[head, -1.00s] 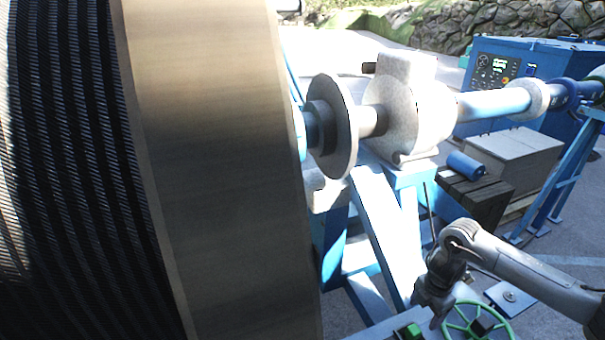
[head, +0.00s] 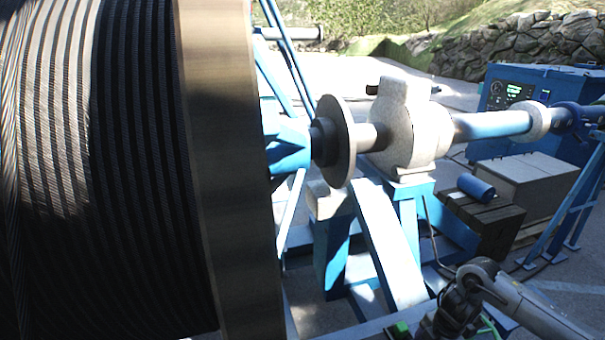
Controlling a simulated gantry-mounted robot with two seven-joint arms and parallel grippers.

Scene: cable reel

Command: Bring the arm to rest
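One of my arms (head: 525,308) comes in from the lower right in the head view. Its wrist (head: 458,312) is dark and bent downward at the bottom edge, and its gripper fingers are not clearly visible there. My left arm and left gripper do not show. Nothing can be seen held by the arm that shows. The large cable reel (head: 228,180), with dark cable (head: 110,170) wound on it, fills the left side.
A shaft with a grey disc (head: 337,140) runs from the reel to a pale bearing housing (head: 408,130) on a blue stand (head: 385,250). A blue cylinder (head: 476,187) lies on dark wooden blocks (head: 485,220). A blue control cabinet (head: 520,105) stands behind.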

